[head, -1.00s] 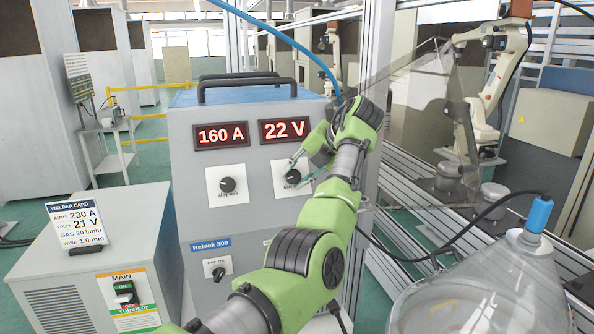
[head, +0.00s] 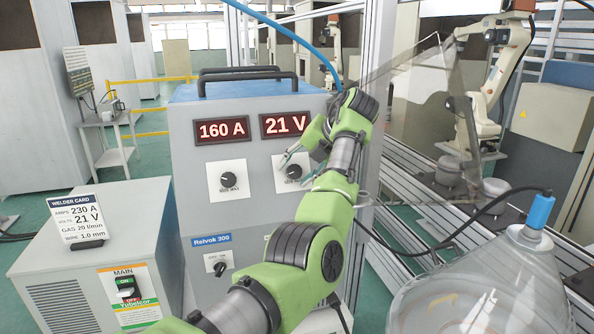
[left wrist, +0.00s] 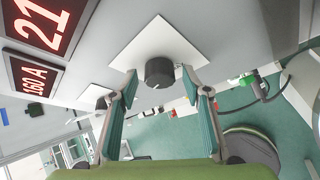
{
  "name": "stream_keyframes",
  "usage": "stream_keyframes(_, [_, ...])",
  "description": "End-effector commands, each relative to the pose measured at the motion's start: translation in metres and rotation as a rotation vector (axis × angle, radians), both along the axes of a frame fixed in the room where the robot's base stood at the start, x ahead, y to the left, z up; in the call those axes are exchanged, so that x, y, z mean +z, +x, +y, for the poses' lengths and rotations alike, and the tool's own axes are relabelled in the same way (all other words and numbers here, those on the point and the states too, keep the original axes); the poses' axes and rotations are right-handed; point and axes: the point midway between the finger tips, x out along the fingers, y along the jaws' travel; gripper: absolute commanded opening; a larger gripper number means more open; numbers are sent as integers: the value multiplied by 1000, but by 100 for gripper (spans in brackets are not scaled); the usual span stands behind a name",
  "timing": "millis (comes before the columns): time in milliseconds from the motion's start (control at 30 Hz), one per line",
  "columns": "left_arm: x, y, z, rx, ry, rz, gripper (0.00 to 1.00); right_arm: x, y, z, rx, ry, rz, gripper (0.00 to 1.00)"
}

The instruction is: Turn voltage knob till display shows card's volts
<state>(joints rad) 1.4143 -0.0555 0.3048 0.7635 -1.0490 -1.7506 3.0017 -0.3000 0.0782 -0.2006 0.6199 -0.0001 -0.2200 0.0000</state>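The welder card (head: 77,220) in the head view reads 230 A, 21 V, gas 20 l/min and wire 1.0 mm. The voltage display (head: 285,124) on the welder front reads 21 V; it also shows in the left wrist view (left wrist: 48,20). The voltage knob (head: 293,171) is black on a white plate, below that display. In the left wrist view my left gripper (left wrist: 159,78) is open, one finger on each side of the knob (left wrist: 159,72), with visible gaps between fingertips and knob. My right gripper is in neither view.
The current display (head: 222,130) reads 160 A, above a second black knob (head: 228,180). The grey cabinet (head: 120,225) with the main switch stands left. A glass vessel (head: 490,285) and a black cable (head: 440,240) are at the right.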

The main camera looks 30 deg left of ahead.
Motion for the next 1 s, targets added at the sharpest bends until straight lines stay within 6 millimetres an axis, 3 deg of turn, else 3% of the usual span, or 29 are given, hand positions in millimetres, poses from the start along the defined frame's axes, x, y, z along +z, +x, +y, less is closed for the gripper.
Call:
stream_keyframes(267, [5,0,-4,-1,0,-1,44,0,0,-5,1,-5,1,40])
stream_keyframes(700, [70,-11,-62,-4,-1,-1,44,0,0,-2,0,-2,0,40])
stream_keyframes(1000, [87,-15,-77,-1,-1,2,44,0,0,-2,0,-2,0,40])
